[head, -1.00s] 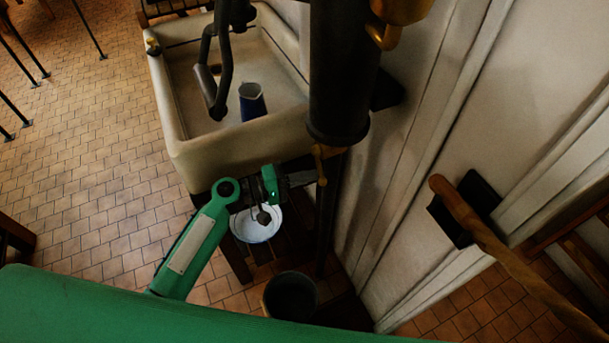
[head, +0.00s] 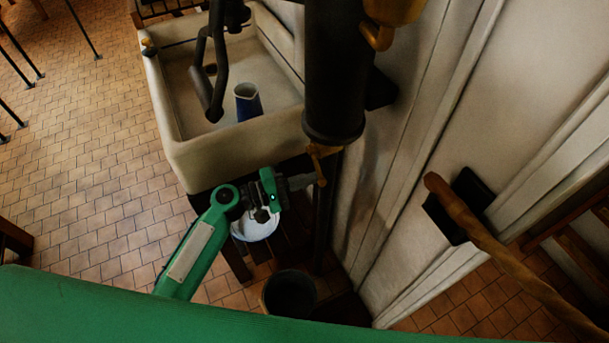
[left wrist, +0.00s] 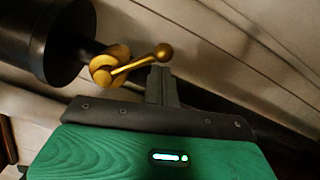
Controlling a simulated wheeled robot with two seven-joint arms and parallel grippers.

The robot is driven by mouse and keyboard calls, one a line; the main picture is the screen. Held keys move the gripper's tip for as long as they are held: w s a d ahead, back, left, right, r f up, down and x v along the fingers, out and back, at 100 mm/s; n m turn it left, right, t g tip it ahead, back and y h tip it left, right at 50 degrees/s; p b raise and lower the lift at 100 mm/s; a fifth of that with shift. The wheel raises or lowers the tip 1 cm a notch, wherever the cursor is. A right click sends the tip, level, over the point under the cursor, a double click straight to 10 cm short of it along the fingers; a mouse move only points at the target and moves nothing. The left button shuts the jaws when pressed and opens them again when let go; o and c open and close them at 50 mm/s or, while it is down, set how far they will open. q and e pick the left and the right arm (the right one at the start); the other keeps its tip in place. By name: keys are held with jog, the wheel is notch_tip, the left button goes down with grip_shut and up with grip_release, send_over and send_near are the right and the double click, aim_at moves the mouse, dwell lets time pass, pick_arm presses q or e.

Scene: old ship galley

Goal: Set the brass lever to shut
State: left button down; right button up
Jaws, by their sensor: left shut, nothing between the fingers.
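The brass lever (head: 318,165) sits at the foot of the black upright cylinder (head: 335,90), beside the wall, and hangs down in the head view. In the left wrist view the lever (left wrist: 135,65) shows a round hub at its left and an arm ending in a ball at its right. My left gripper (head: 308,181) is shut and empty, its fingertips close to the lever's lower end. In the left wrist view the fingertips (left wrist: 161,70) lie just below the ball; I cannot tell whether they touch it. My right gripper is not in view.
A pale sink (head: 185,150) holds a blue jug (head: 248,104). Below are a white bowl (head: 256,230), partly hidden by my gripper, and a dark bucket (head: 289,294). A wooden rail (head: 500,255) stands out from the wall at right.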

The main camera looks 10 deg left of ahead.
pick_arm(q)
jog(key=n, duration=0.1)
jog(key=s+r+n+p, duration=0.1)
jog(key=d+n, duration=0.1)
jog(key=shift+s+r+n+t+p, duration=0.25)
jog(key=shift+r+n+t+p, duration=0.05)
jog(key=shift+r+n+p, duration=0.1)
jog(key=r+n, duration=0.1)
jog(key=s+r+n+p, duration=0.1)
jog(key=n, duration=0.1)
jog(key=shift+s+d+n+t+p, duration=0.1)
jog(key=shift+d+n+t+p, duration=0.2)
jog(key=shift+d+t, duration=0.1)
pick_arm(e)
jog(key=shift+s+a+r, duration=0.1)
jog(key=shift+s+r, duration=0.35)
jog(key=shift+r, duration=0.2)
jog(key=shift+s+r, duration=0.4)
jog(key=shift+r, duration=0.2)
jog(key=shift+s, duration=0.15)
